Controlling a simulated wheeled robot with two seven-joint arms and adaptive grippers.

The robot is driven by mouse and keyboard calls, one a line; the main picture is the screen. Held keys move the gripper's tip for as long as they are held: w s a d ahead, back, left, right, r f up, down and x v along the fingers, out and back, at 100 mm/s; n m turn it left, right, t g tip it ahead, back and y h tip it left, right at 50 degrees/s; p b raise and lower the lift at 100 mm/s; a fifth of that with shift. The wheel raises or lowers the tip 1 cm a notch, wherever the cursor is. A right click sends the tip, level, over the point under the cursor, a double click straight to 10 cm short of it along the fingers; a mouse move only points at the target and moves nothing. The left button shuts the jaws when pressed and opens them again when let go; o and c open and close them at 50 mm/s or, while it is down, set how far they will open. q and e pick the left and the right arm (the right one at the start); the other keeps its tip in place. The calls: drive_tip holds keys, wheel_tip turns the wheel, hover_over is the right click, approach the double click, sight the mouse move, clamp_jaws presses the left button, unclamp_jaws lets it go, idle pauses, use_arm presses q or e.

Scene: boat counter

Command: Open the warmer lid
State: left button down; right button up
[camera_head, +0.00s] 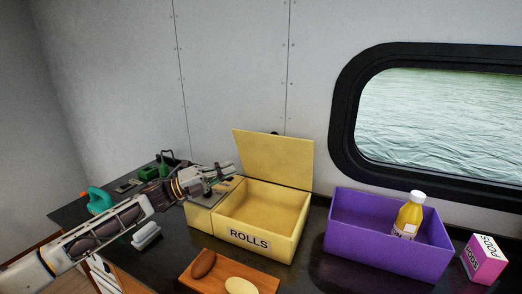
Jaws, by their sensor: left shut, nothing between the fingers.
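The warmer is a yellow box (199,217) labelled ROLLS on the dark counter. Its yellow lid (272,158) stands raised at the back, upright and tilted slightly, and the inside looks empty. My left gripper (230,168) is shut and empty. It is above the left part of the box, to the left of the lid, with its fingertips close to the lid's left edge. I cannot tell whether they touch it. My right gripper is not in view.
A wooden board (262,279) with a brown roll (203,264) and a pale roll (241,286) lies in front. A purple bin (374,247) holding a yellow bottle (409,216) stands right, beside a PODS box (484,259). A teal item (99,200) is at left.

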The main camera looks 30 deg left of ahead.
use_arm(q)
drive_tip(key=shift+w+d, duration=0.1)
drive_tip(key=p, duration=0.2)
approach(276, 143)
drive_tip(key=x, duration=0.4)
drive_tip(key=shift+d+r, duration=0.1)
drive_tip(key=shift+d, duration=0.05)
drive_tip(key=shift+w, duration=0.15)
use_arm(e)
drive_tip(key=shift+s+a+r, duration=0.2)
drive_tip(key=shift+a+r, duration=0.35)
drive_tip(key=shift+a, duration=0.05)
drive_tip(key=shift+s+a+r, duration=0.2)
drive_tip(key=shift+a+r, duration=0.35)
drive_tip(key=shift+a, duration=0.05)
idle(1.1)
